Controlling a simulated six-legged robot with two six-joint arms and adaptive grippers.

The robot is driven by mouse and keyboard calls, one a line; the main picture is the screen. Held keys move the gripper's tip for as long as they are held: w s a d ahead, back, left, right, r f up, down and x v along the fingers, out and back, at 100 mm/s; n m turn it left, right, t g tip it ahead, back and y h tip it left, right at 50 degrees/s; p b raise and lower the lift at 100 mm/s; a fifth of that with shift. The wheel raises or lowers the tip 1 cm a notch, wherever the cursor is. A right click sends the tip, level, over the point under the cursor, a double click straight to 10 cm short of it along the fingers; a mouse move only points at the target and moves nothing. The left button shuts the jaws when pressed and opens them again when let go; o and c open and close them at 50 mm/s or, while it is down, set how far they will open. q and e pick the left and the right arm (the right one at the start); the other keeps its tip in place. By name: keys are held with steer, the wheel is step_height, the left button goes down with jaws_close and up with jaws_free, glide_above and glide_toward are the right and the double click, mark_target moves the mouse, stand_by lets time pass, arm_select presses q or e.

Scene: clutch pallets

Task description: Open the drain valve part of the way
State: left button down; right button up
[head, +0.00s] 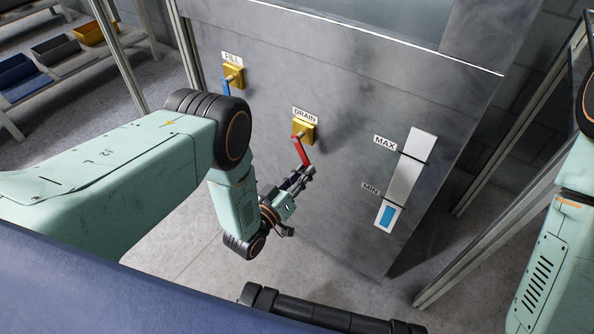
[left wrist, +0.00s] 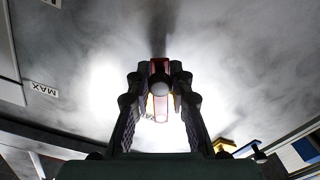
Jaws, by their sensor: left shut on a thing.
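The drain valve has a brass body (head: 303,130) under a DRAIN label (head: 305,115) on the grey metal tank front. Its red lever (head: 301,152) points down and a little to the right. My left gripper (head: 306,173) is shut on the lower end of the lever. In the left wrist view the red lever (left wrist: 159,68) stands between the two fingers of my left gripper (left wrist: 160,84). The fingers hide part of it, and the valve body is mostly hidden behind. My right arm shows at the right edge of the head view, but its gripper is out of view.
The fill valve (head: 233,76) with a blue lever (head: 226,88) is at the upper left. A level gauge (head: 408,165) on the right shows blue at the bottom, below the MIN mark. Metal posts flank the tank. Bins (head: 56,49) sit on a rack at the far left.

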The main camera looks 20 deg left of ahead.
arm_select(q)
steer(key=shift+s+d+r+n+p, duration=0.25)
steer(key=shift+d+r+n+p, duration=0.25)
steer(key=shift+n, duration=0.4)
steer(key=shift+d+f, duration=0.1)
steer(key=c, duration=1.2)
jaws_free()
steer(key=shift+o, duration=0.2)
steer(key=shift+s, duration=0.1)
steer(key=v, duration=1.1)
steer(key=shift+s, duration=0.4)
